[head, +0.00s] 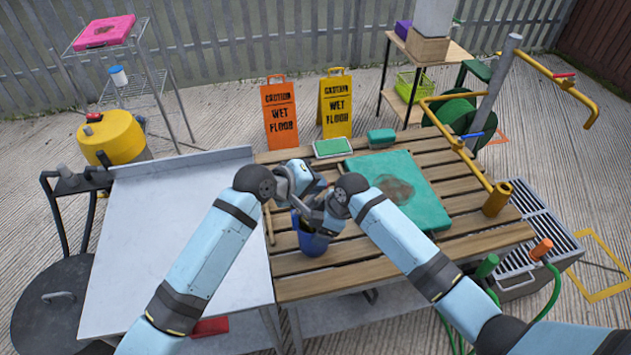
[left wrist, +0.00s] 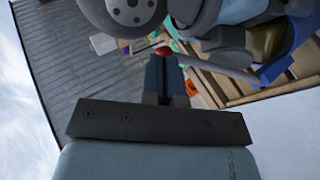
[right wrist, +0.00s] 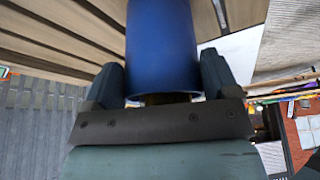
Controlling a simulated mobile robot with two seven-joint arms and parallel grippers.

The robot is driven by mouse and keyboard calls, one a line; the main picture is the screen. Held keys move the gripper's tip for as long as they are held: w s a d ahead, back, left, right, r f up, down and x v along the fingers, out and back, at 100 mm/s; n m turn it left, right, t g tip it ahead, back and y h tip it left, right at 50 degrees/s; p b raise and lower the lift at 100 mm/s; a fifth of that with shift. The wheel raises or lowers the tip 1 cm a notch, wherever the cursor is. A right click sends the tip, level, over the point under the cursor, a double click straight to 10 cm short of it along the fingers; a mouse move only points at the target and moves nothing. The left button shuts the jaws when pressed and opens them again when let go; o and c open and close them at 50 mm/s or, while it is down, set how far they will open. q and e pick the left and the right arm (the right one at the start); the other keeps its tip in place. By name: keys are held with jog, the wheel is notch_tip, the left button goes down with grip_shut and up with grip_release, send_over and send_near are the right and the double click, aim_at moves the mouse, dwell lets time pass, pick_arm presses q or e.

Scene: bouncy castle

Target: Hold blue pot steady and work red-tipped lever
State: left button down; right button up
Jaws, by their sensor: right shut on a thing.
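The blue pot (head: 312,242) stands on the slatted wooden table, near its left end. My right gripper (right wrist: 160,72) is shut on the pot, one finger on each side of its blue wall (right wrist: 161,40) in the right wrist view. My left gripper (left wrist: 165,60) is above the pot, its two fingers close together with no clear gap. The lever's red tip (left wrist: 163,51) shows at the left fingertips, and its grey rod (left wrist: 205,67) runs right towards the pot. I cannot tell whether the fingers touch the tip. In the head view my arms hide the lever.
A teal mat (head: 415,190) lies right of the pot, with a green-topped tray (head: 332,147) and teal block (head: 381,137) behind. A yellow pipe (head: 497,200) stands at the table's right end. The grey metal table (head: 180,240) on the left has a clear top.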

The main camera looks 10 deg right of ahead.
pick_arm(q)
jog(key=shift+s+d+f, duration=0.15)
jog(key=shift+s+d, duration=0.1)
jog(key=s+a+r, duration=0.1)
jog(key=a+r, duration=0.8)
jog(key=a, duration=0.1)
jog(key=shift+s, duration=0.25)
jog(key=shift+w+a, duration=0.1)
jog(key=shift+a, duration=0.05)
